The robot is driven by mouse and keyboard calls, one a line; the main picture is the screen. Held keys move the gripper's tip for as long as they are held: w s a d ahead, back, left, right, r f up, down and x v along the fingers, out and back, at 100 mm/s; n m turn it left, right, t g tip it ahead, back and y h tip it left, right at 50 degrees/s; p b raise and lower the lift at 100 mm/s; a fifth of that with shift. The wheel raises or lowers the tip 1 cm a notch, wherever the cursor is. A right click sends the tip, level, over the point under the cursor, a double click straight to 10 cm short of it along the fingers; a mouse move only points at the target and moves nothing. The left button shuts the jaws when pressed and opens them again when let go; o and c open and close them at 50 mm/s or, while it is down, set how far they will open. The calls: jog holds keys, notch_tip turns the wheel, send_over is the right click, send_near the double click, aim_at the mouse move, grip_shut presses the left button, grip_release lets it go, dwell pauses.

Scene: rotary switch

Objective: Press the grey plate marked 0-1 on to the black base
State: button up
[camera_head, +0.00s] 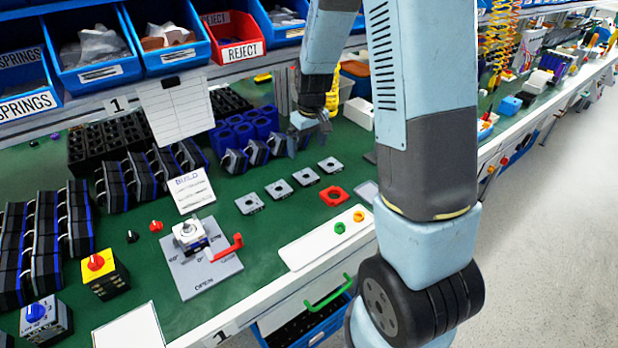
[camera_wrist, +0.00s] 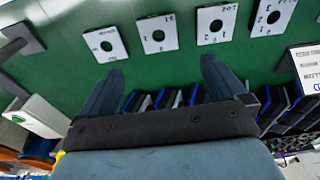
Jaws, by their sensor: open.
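Several grey square plates with round holes lie in a row on the green mat, one of them here (camera_head: 279,189); they also show in the wrist view (camera_wrist: 158,34). Their small marks are too blurred to tell which reads 0-1. A grey fixture (camera_head: 205,278) marked OPEN, with a red lever (camera_head: 228,248), holds a block (camera_head: 189,234) with a pale top and dark lower part. I cannot tell whether this is the black base. My gripper (camera_head: 306,137) is open and empty, above the mat behind the plate row. Its fingers (camera_wrist: 160,72) point toward the plates.
Rows of black-and-blue modules (camera_head: 130,180) and blue cups (camera_head: 240,128) stand behind and left. A white tray (camera_head: 318,243) lies at the front edge. Bins (camera_head: 100,45) hang above.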

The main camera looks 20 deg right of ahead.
send_over(306, 179)
jog(key=f, duration=0.6)
jog(key=shift+s+f, duration=0.15)
jog(key=shift+s, duration=0.15)
jog(key=shift+w+f, duration=0.15)
jog(key=shift+f, duration=2.5)
jog(key=c, duration=1.1)
jog(key=shift+r, duration=0.1)
